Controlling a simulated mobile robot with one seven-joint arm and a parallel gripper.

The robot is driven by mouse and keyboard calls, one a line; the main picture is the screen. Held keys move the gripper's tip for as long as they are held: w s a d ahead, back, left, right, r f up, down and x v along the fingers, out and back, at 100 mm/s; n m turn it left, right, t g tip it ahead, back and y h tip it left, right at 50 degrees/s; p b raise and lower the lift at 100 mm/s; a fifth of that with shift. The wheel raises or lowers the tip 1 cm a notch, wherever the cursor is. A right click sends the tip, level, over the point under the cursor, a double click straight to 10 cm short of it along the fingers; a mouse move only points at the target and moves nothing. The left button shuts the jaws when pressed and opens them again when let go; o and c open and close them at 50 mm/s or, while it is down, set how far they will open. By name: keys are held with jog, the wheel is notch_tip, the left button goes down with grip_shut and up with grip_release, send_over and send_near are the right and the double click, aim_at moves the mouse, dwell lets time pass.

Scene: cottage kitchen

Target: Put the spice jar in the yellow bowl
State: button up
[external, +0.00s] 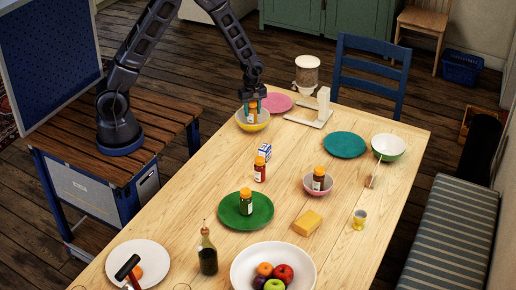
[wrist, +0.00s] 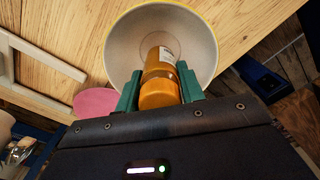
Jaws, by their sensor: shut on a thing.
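A spice jar (external: 253,117) with an orange cap and a white label is held between the green fingers of my gripper (external: 253,106). In the wrist view, the jar (wrist: 158,78) lies between both fingertips (wrist: 160,88), with its cap toward me. The yellow bowl (external: 243,125) stands at the table's far left edge, under my gripper. Its pale inside and yellow rim (wrist: 119,42) surround the jar's lower end in the wrist view. The jar's base is over or inside the bowl; I cannot tell whether it touches the bottom.
Similar orange-capped jars stand on the table (external: 260,173), on a green plate (external: 246,207) and in a pink bowl (external: 318,182). A white stand with a clear container (external: 307,75) and a pink plate (external: 277,102) are close right of the yellow bowl. A small box (external: 265,151) stands nearer.

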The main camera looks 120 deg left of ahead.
jog(key=shift+f, duration=1.1)
jog(key=o, duration=1)
jog(key=shift+f, duration=0.1)
jog(key=shift+o, duration=0.2)
notch_tip(320, 180, up, 12)
jog(key=shift+r, duration=0.15)
jog(key=shift+r, duration=0.1)
